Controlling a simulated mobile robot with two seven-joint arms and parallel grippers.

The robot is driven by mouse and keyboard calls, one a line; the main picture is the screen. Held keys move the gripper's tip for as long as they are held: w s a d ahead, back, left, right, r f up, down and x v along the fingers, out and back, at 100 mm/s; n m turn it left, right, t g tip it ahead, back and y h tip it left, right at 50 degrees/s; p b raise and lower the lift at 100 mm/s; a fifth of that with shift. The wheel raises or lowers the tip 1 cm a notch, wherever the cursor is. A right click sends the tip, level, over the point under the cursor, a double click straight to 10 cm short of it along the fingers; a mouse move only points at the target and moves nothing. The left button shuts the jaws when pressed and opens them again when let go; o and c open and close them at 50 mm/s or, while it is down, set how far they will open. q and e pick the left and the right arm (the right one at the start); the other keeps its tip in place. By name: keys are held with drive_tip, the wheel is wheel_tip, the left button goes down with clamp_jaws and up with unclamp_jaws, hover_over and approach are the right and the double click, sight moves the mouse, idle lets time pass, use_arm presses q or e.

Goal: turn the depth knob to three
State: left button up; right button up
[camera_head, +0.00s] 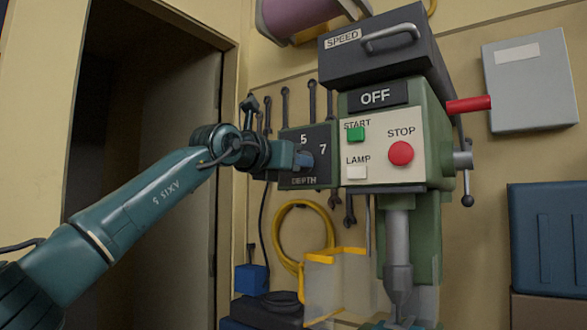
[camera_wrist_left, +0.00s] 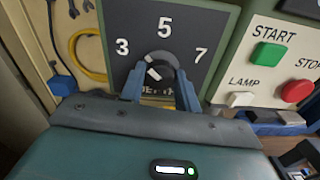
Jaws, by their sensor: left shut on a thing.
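The black depth panel (camera_head: 290,180) is on the left side of the green drill press head, with 5 and 7 showing; my left gripper (camera_head: 303,160) covers the 3 and most of the knob in the head view. In the left wrist view the panel (camera_wrist_left: 120,20) shows 3, 5 and 7 around the dark round depth knob (camera_wrist_left: 162,60). A white mark shows on the knob's left part, toward the 3 side; its exact aim is unclear. The blue fingers of my left gripper (camera_wrist_left: 160,76) are shut on the knob, one on each side. My right gripper is not in view.
Right of the panel are the green START button (camera_head: 356,134), red STOP button (camera_head: 401,153) and white LAMP button (camera_head: 357,172). A red-handled lever (camera_head: 468,104) sticks out on the right. Wrenches (camera_head: 285,105) and a yellow coil (camera_head: 285,240) hang behind.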

use_arm(q)
drive_tip(key=shift+n, duration=0.9)
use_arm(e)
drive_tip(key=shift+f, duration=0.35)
use_arm(q)
drive_tip(key=shift+b, duration=0.3)
drive_tip(key=o, duration=1)
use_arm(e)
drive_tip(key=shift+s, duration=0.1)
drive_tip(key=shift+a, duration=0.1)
use_arm(q)
drive_tip(key=shift+b+v, duration=3.45)
drive_tip(key=shift+v, duration=3.1)
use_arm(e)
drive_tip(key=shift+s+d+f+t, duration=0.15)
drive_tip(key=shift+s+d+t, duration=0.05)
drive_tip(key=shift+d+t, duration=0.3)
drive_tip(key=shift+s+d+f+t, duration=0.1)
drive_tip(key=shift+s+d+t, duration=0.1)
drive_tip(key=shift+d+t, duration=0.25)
